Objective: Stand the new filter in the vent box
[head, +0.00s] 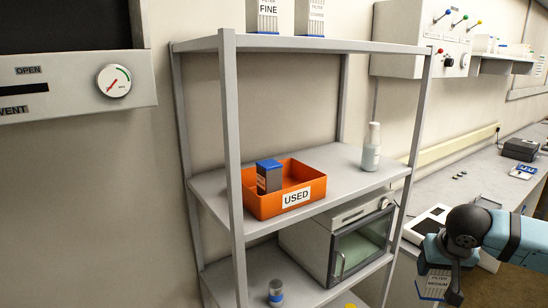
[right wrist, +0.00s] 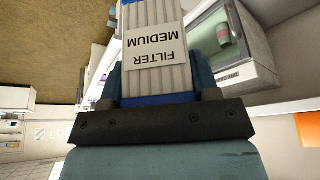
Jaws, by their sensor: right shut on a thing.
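My right gripper (head: 447,277) is at the lower right of the head view, beside the shelf rack. It is shut on a pale ribbed filter (head: 432,286) with a label reading FILTER MEDIUM. In the right wrist view the filter (right wrist: 158,60) sits between the fingers, its label upside down in the picture and a blue edge at the jaws. The vent box (head: 90,98) is on the wall at the upper left, with a dark opening, a round gauge and the words OPEN and VENT. Only part of it shows. My left gripper is not in view.
The grey rack (head: 228,140) stands between the vent box and my right gripper. It holds an orange USED bin (head: 285,203) with a dark blue-topped filter (head: 269,177), a bottle (head: 371,148), and a glass-fronted cabinet (head: 345,240). FINE (head: 267,15) and another filter (head: 311,18) stand on top.

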